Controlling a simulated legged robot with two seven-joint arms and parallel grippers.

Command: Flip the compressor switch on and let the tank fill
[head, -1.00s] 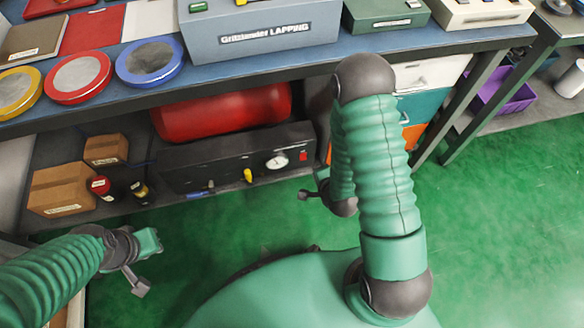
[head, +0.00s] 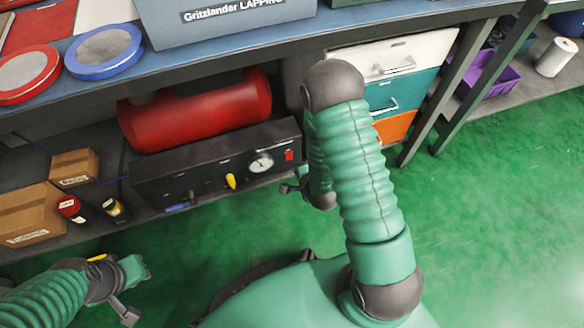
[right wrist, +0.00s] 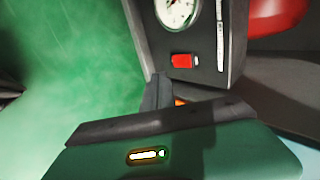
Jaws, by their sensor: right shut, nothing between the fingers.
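The compressor sits on the shelf under the bench, with a red tank (head: 200,110) behind a black panel (head: 210,160). The panel carries a red switch (head: 289,155), a round white gauge (head: 261,163) and a yellow valve handle (head: 231,181). The switch (right wrist: 182,60) and gauge (right wrist: 177,10) also show in the right wrist view; I cannot read the needle. My right gripper (head: 290,188) is shut and empty, just below the switch end of the panel, apart from the switch. It shows in the right wrist view (right wrist: 162,90). My left gripper (head: 132,292) is at lower left, away from the compressor; its jaw opening is unclear.
Cardboard boxes (head: 30,213) and small red and yellow-banded containers (head: 70,208) stand left of the compressor. Drawers (head: 395,90) stand right of it. The bench edge (head: 300,40) overhangs the shelf. Green floor is clear at right.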

